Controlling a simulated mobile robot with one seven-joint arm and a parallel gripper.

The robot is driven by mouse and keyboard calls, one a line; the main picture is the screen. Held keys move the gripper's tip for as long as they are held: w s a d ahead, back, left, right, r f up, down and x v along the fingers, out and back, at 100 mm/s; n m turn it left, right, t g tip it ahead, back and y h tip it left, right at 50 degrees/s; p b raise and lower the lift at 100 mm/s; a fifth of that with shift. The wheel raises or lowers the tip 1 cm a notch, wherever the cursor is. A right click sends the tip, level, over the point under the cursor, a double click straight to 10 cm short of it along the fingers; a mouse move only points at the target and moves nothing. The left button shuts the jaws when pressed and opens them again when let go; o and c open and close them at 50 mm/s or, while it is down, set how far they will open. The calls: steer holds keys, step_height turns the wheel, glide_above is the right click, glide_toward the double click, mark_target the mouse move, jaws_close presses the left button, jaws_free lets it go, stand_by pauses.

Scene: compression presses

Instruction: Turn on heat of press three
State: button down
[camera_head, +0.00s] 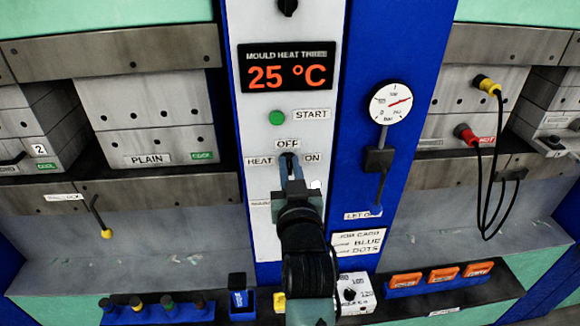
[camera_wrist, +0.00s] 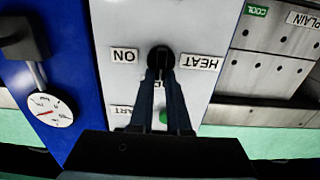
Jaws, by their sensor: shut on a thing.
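The heat knob (camera_head: 289,158) is a small black rotary switch on the white panel, with OFF above it, HEAT on its left and ON on its right. In the wrist view, which shows the panel upside down, the knob (camera_wrist: 160,54) sits between the fingertips. My gripper (camera_head: 291,171) is shut on the knob; its fingertips (camera_wrist: 162,74) partly cover it, so I cannot tell clearly which way the knob points. The display (camera_head: 287,67) above is headed MOULD HEAT THREE and reads 25 °C in orange.
A green START button (camera_head: 277,117) is above the knob. Right of it, a dial gauge (camera_head: 391,102) and a dark lever (camera_head: 379,160) are on the blue column. Black cables (camera_head: 487,190) hang at the far right. Several small-topped pegs (camera_head: 168,302) stand on the lower left ledge.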

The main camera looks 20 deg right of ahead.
steer(key=shift+m, duration=0.4)
steer(key=shift+s+d+f+m+p, duration=0.1)
steer(key=shift+d+f+m+p, duration=0.15)
steer(key=shift+m, duration=2.6)
steer(key=shift+s+d+f+m+p, duration=0.1)
steer(key=shift+d+f+m, duration=0.1)
steer(key=shift+m, duration=2.6)
steer(key=shift+d+f+m+p, duration=0.2)
steer(key=shift+d+m, duration=0.05)
steer(key=shift+m, duration=2.6)
steer(key=shift+f, duration=0.1)
steer(key=c, duration=0.9)
jaws_free()
